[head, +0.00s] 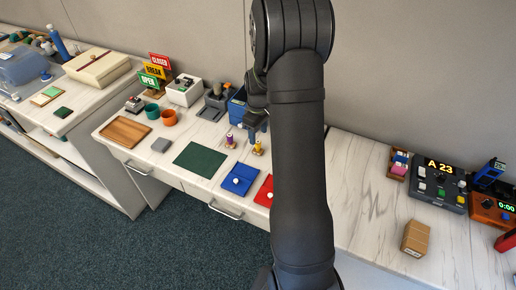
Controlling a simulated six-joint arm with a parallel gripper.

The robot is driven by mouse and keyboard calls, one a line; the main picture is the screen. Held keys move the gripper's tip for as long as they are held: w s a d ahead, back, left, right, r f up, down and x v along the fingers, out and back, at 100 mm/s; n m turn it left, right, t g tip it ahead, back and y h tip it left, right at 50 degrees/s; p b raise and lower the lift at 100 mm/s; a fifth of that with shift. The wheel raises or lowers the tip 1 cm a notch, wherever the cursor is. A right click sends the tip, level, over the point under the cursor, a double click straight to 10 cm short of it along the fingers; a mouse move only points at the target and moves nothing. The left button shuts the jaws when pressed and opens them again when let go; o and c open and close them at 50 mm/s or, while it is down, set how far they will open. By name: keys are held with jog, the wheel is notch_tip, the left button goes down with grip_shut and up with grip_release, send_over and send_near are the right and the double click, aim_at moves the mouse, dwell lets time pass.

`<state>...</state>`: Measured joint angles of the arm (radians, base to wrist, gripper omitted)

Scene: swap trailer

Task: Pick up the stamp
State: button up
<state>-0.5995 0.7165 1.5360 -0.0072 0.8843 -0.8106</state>
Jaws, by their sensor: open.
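Two small upright pieces with knob-like tops stand on the white marbled counter (345,200), right of the green mat: a purple-and-pale one (230,141) and a yellow one (258,149). Either could be the stamp; they are too small to tell. My gripper (254,132) is open and points down, just above and behind the yellow piece, to the right of the purple one. I cannot tell whether it touches the yellow piece. My own arm hides part of the counter to the right of the gripper.
A blue pouch (238,180) and a red pouch (264,191) lie in front, beside a green mat (200,160). A blue bin (237,105) and grey holder (213,102) stand behind. A cardboard box (415,238) and a display device (438,184) are at the right.

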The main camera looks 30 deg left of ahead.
aim_at(258, 142)
jog(key=shift+w+a+f, duration=0.1)
jog(key=shift+f, duration=1.9)
jog(key=shift+w+f, duration=0.1)
jog(key=shift+f, duration=1.9)
jog(key=c, duration=1.1)
